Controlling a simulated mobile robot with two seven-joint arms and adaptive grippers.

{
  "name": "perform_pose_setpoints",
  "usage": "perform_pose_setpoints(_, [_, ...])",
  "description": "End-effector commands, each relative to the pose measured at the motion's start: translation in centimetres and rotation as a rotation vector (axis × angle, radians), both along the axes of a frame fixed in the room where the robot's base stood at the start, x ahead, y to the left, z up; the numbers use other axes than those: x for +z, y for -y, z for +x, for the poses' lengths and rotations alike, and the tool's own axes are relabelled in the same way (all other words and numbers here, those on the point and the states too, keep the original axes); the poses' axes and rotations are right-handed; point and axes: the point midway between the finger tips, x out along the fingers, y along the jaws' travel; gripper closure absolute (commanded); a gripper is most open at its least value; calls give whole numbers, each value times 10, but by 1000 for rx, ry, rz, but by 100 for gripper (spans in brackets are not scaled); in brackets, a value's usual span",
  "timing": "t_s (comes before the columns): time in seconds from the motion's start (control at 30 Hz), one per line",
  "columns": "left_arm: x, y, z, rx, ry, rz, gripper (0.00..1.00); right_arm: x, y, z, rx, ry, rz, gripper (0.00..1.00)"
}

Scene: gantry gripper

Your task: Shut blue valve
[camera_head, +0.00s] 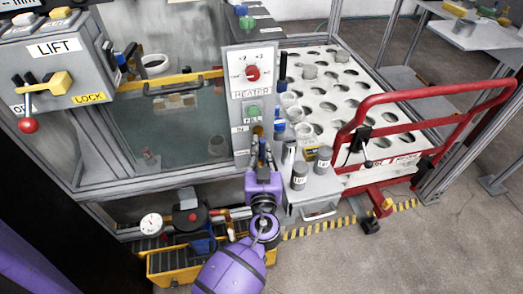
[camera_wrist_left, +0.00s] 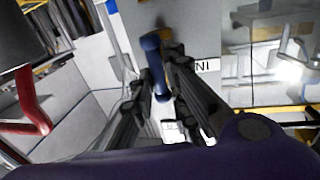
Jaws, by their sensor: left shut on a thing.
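The blue valve (camera_wrist_left: 153,62) shows in the left wrist view as a blue lever with a rounded end, on a grey panel beside a label that is partly cut off. My left gripper (camera_wrist_left: 158,88) has its dark fingers on both sides of this lever and is shut on it. In the head view my left gripper (camera_head: 262,155) is at the lower part of the narrow panel under the heater box, by the "IN" label. There its fingers and wrist mostly hide the valve. My right gripper is not in view.
The heater panel (camera_head: 252,73) with a red knob is above my gripper. A white rack with round holes (camera_head: 375,105), a red cart handle (camera_head: 440,92) and grey canisters (camera_head: 299,176) stand right. A yellow crate (camera_head: 172,268) and a gauge (camera_head: 151,224) are lower left.

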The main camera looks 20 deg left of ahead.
Motion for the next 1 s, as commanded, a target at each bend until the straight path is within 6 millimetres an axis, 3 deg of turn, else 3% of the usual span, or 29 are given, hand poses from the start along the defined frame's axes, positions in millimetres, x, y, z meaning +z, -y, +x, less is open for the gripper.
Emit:
perform_pose_setpoints(0.43, [1, 5, 2, -6, -145, 213, 100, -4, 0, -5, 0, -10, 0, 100])
perform_pose_setpoints(1.0, [2, 10, 5, -8, -448, 662, 100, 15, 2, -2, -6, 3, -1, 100])
